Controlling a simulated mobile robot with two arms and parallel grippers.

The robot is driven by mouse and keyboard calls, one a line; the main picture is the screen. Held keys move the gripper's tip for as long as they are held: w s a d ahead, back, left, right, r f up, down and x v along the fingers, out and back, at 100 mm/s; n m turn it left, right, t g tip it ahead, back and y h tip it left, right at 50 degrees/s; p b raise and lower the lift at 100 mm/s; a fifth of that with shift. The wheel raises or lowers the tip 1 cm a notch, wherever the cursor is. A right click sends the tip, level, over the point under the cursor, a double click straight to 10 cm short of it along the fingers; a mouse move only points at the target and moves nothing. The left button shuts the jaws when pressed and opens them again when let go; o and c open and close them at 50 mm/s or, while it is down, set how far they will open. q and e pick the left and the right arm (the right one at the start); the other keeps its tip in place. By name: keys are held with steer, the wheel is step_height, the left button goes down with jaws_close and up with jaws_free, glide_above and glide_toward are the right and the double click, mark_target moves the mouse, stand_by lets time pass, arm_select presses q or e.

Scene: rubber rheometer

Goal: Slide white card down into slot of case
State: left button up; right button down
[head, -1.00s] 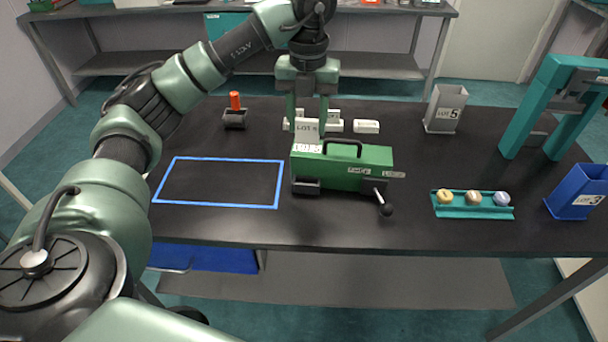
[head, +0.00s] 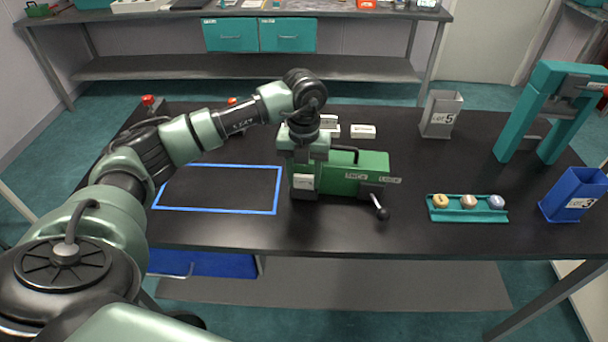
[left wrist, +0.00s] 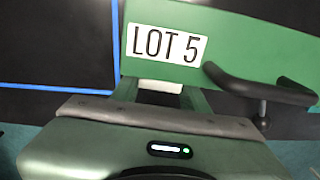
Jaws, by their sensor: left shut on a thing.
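The green case (head: 360,178) stands on the black table, with a black handle on top and a black-knobbed lever at its front right. My left gripper (head: 303,172) is shut on the white card (head: 303,183), upright against the front left end of the case, where the black slot holder was visible. The card now covers that holder, so I cannot tell how deep it sits. In the left wrist view the card's white edge (left wrist: 160,86) shows between my fingers, beside the case's LOT 5 label (left wrist: 167,45). My right gripper is not in view.
A blue taped rectangle (head: 278,190) lies left of the case. White blocks (head: 363,131) and a grey LOT 5 bin (head: 441,114) stand behind. A teal tray (head: 468,216) with round samples, a blue bin (head: 576,195) and a teal frame (head: 518,120) are right.

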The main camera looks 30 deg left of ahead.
mark_target(304, 176)
arm_select(q)
steer(key=o, duration=0.9)
steer(key=shift+f, duration=0.15)
steer(key=o, duration=0.4)
step_height(304, 176, up, 12)
steer(key=shift+r+b, duration=0.2)
steer(key=shift+b, duration=0.9)
